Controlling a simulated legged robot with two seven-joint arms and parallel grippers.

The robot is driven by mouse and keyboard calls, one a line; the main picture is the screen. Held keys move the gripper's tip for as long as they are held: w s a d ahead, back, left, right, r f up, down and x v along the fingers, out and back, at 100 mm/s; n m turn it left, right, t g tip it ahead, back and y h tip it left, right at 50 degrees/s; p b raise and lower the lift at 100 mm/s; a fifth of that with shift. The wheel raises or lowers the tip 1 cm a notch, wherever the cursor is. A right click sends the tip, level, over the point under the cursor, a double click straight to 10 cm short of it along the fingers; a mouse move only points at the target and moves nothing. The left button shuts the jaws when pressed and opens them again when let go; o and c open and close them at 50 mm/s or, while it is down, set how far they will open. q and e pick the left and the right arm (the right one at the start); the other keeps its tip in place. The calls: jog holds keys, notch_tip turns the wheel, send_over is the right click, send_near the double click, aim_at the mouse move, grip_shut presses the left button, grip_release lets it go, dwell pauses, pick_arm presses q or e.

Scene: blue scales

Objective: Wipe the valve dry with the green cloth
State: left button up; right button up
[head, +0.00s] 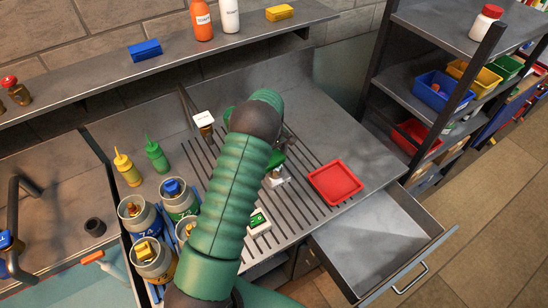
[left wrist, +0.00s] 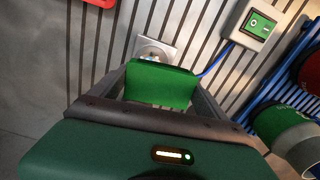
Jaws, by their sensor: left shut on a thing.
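My left gripper (left wrist: 160,88) is shut on the green cloth (left wrist: 162,86), a flat folded piece between its two dark fingers. In the head view the cloth (head: 275,161) shows only partly past my arm, over the slatted drainboard. Just beyond it a small metal piece (left wrist: 150,49) stands on a pale square plate; the cloth hides part of it. It also shows in the head view (head: 277,179). It may be the valve, but I cannot tell for sure, nor whether the cloth touches it. My right gripper is in neither view.
A red tray (head: 335,183) lies to the right, above an open empty drawer (head: 378,243). Several grey pots (head: 147,271) stand left of my arm. Green (head: 156,154) and yellow (head: 127,170) bottles stand behind them.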

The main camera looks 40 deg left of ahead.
pick_arm(q)
jog(key=shift+s, duration=0.3)
jog(key=shift+w+d, duration=0.1)
jog(key=shift+w, duration=0.8)
jog(key=shift+s+r, duration=0.1)
jog(key=shift+s, duration=0.8)
jog(key=shift+w, duration=0.9)
jog(key=shift+s, duration=0.95)
jog(key=shift+a, duration=0.2)
